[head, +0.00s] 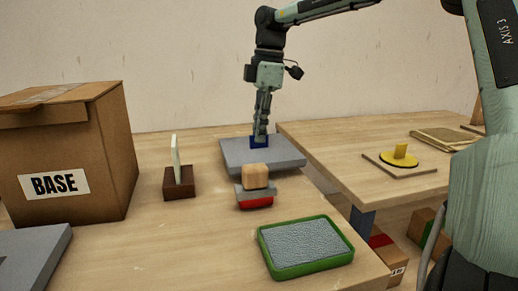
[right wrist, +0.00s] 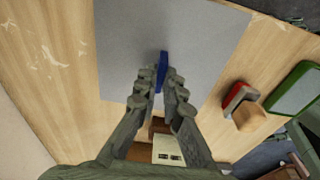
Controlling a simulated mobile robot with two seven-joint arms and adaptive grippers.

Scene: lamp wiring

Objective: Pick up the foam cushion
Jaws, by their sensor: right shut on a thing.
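The foam cushion appears to be the flat grey slab (head: 234,158) with an upright blue tab (head: 259,143) on top, towards the back of the near table in the head view. My right gripper (head: 261,136) points straight down and is shut on the blue tab. In the right wrist view the grey slab (right wrist: 125,45) spreads beyond the fingertips (right wrist: 160,84), and the blue tab (right wrist: 162,68) sits between them. I cannot tell whether the slab touches the table or is slightly raised. My left gripper is not in view.
A cardboard BASE box (head: 75,150) stands left. A brown block with an upright pale plate (head: 179,182), a red-and-grey brush-like thing with a wooden top (head: 255,185) and a green-rimmed tray (head: 306,247) stand in front. A second table (head: 360,150) is right, across a gap.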

